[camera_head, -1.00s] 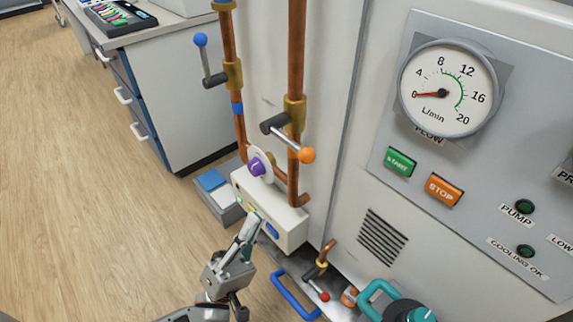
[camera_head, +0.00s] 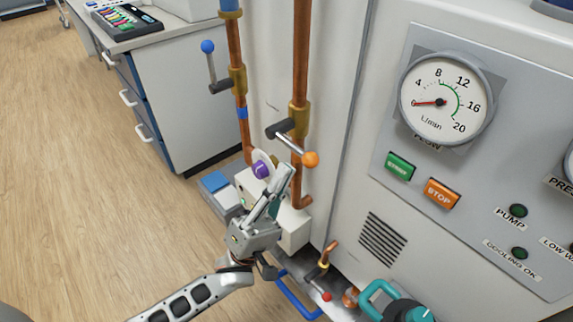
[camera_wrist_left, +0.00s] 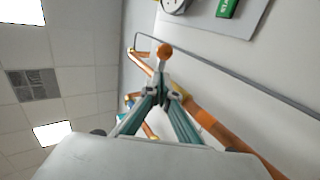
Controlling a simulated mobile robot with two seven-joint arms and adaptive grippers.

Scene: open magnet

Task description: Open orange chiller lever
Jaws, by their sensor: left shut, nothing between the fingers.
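The orange-knobbed chiller lever (camera_head: 291,144) sits on a brass valve on the right copper pipe. Its rod slants down to the right and ends in an orange ball (camera_head: 311,159). My left gripper (camera_head: 287,168) is shut and empty, pointing up, just below and left of the orange ball in the head view. It covers part of the white box behind it. In the left wrist view the orange ball (camera_wrist_left: 164,50) shows just beyond the shut fingertips (camera_wrist_left: 163,82). I cannot tell whether they touch the lever. My right gripper is not in view.
A blue-knobbed lever (camera_head: 210,66) is on the left copper pipe. A white box (camera_head: 296,228) with a purple knob (camera_head: 261,169) stands below the pipes. The chiller panel with its flow gauge (camera_head: 440,102) is at right. Open floor (camera_head: 80,200) lies at left.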

